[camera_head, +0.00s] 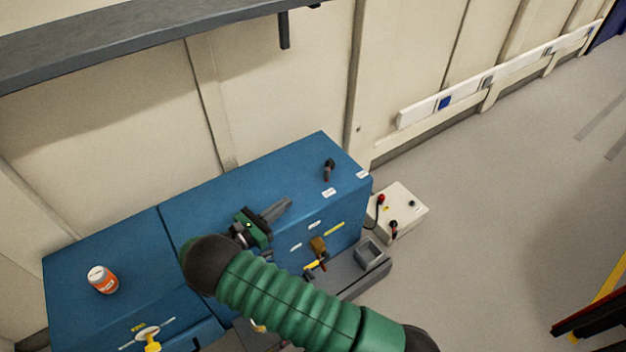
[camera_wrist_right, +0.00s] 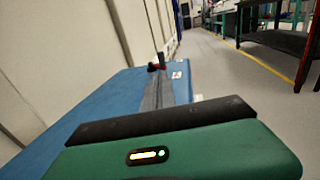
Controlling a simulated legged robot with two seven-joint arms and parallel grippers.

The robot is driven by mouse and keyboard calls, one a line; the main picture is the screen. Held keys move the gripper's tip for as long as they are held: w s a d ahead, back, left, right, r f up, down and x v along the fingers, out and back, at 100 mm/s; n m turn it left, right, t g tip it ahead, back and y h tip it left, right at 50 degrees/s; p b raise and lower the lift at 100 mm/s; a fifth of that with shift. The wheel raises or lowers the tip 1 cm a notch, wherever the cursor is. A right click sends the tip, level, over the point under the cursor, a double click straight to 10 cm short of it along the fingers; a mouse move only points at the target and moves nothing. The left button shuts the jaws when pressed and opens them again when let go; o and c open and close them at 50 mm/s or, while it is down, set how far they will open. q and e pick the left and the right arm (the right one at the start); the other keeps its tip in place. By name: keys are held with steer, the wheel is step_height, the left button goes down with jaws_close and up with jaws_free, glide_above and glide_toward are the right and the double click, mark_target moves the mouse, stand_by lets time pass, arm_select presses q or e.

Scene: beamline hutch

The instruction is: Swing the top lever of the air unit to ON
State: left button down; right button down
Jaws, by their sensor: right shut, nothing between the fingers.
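The air unit appears to be the blue cabinet (camera_head: 290,165) against the wall. Its top lever (camera_head: 328,170) is a small dark handle near the right end of the top face. A white label (camera_head: 329,193) lies in front of it and another (camera_head: 362,174) to its right; both are too small to read. My right gripper (camera_head: 287,204) is shut and empty above the cabinet top, left of the lever and apart from it. In the right wrist view the lever (camera_wrist_right: 157,67) shows just beyond the fingertips (camera_wrist_right: 157,80), with a reddish part. My left gripper is out of view.
An orange-and-white can (camera_head: 102,279) stands on the cabinet's left part. Yellow handles (camera_head: 151,339) are on the front, partly hidden by my arm. A grey tray (camera_head: 371,256) and a pale box with red-and-black levers (camera_head: 405,212) sit at the right. A grey shelf (camera_head: 130,35) overhangs the wall.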

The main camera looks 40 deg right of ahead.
mark_target(325, 173)
steer(key=d+b, duration=0.1)
steer(key=d, duration=0.3)
steer(key=d+b, duration=0.2)
steer(key=d, duration=0.2)
steer(key=w+d+b, duration=0.1)
steer(key=d+b, duration=0.1)
steer(key=d, duration=0.3)
steer(key=shift+f, duration=0.25)
steer(key=shift+w+d+r+b, duration=0.1)
steer(key=shift+d+r+b, duration=0.15)
steer(key=shift+d, duration=0.35)
